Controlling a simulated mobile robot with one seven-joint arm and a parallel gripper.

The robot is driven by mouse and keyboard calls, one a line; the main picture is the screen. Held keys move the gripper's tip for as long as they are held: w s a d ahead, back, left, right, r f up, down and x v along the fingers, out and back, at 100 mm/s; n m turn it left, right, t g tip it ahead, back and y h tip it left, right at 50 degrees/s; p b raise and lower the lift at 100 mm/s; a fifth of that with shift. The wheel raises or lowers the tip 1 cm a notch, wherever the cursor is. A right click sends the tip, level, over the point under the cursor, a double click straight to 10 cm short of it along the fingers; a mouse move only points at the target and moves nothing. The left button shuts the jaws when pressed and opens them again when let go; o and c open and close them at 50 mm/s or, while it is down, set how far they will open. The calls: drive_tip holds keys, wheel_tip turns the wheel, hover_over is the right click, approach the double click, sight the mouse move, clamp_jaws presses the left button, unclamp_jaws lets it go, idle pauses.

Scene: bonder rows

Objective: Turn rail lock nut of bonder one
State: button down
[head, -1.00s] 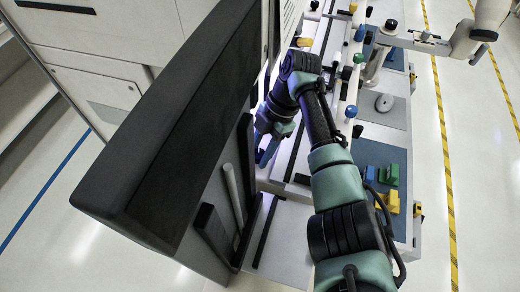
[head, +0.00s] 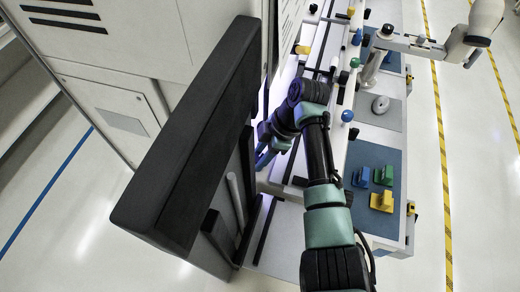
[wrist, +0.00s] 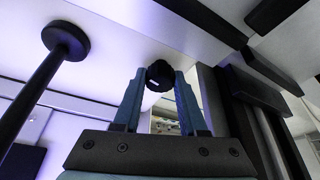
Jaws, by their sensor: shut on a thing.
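In the wrist view a small round black nut (wrist: 160,75) with a white mark sits between the tips of my gripper's two blue-grey fingers (wrist: 160,88). It looks like the rail lock nut, and the fingers are shut on it. In the head view my gripper (head: 265,154) reaches in behind the large dark panel of the nearest machine (head: 190,130), beside the pale rail area. The nut itself is hidden there by the panel and my arm.
A black rod with a round disc end (wrist: 64,40) stands left of my fingers in the wrist view. Dark blocks (wrist: 262,85) lie close on the right. A blue mat (head: 370,205) with coloured blocks is right of my arm. Another robot arm (head: 470,40) stands farther back.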

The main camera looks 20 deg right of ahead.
drive_tip(key=m+p, duration=0.1)
drive_tip(key=m+t+p, duration=0.1)
drive_tip(key=m, duration=0.1)
drive_tip(key=m+t+p, duration=0.1)
drive_tip(key=m, duration=0.1)
drive_tip(key=shift+s+r+h, duration=0.1)
drive_tip(key=shift+r+h, duration=0.15)
drive_tip(key=shift+h, duration=0.15)
drive_tip(key=shift+f+m+t+h+p, duration=0.1)
drive_tip(key=shift+m+t+h+p, duration=0.3)
drive_tip(key=shift+m, duration=0.65)
drive_tip(key=shift+m+t+h+p, duration=0.2)
drive_tip(key=shift+m+p, duration=0.4)
drive_tip(key=shift+m, duration=0.45)
drive_tip(key=shift+c, duration=2.2)
unclamp_jaws()
drive_tip(key=shift+a, duration=0.1)
drive_tip(key=b+v, duration=0.2)
drive_tip(key=v, duration=1.1)
drive_tip(key=shift+b, duration=0.4)
